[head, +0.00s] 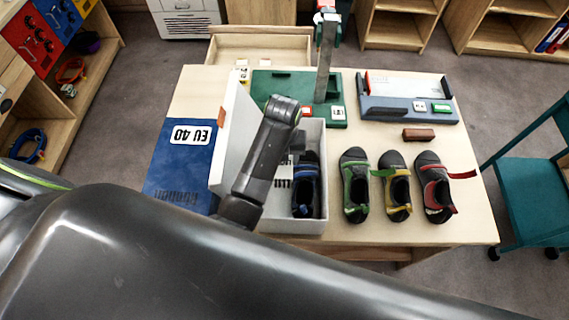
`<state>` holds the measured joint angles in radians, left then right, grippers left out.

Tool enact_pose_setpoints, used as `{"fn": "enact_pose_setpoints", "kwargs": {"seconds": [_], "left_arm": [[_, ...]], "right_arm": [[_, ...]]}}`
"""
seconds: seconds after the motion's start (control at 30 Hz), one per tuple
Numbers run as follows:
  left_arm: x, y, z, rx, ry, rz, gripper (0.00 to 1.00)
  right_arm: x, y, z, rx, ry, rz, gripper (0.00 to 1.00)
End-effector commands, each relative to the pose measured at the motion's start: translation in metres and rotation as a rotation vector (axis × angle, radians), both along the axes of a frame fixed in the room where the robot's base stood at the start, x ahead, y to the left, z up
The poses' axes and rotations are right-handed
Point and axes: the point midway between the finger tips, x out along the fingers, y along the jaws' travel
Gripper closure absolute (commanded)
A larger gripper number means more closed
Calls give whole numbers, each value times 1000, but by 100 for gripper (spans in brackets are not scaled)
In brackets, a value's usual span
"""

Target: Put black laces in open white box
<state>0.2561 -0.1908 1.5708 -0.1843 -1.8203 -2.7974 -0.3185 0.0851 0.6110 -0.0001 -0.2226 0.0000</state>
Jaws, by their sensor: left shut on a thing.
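The open white box (290,227) stands on the table, with its lid (236,125) raised on the left side. A black shoe with blue trim (307,195) lies inside it. My left arm reaches up across the box. My left gripper (298,143) is over the back part of the box, in front of its inner wall. It is shut on a small dark thing, likely the black laces, which is mostly hidden and blends with the gripper. I see no other black laces. My right gripper is not in view.
Black shoes with green (354,190), yellow (396,190) and red (434,190) trim stand right of the box.

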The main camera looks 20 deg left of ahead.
Motion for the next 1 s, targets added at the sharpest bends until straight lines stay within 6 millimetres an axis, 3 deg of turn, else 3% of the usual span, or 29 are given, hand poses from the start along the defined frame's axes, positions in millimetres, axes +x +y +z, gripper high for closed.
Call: {"fn": "enact_pose_setpoints", "kwargs": {"seconds": [0.13, 0.4, 1.0], "left_arm": [[-1, 0, -15, 0, 2, 1, 72], [0, 0, -43, -1, 0, 0, 72], [0, 0, -54, -1, -1, 0, 72]], "right_arm": [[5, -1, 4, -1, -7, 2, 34], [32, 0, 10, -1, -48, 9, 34], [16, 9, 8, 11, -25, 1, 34]]}}
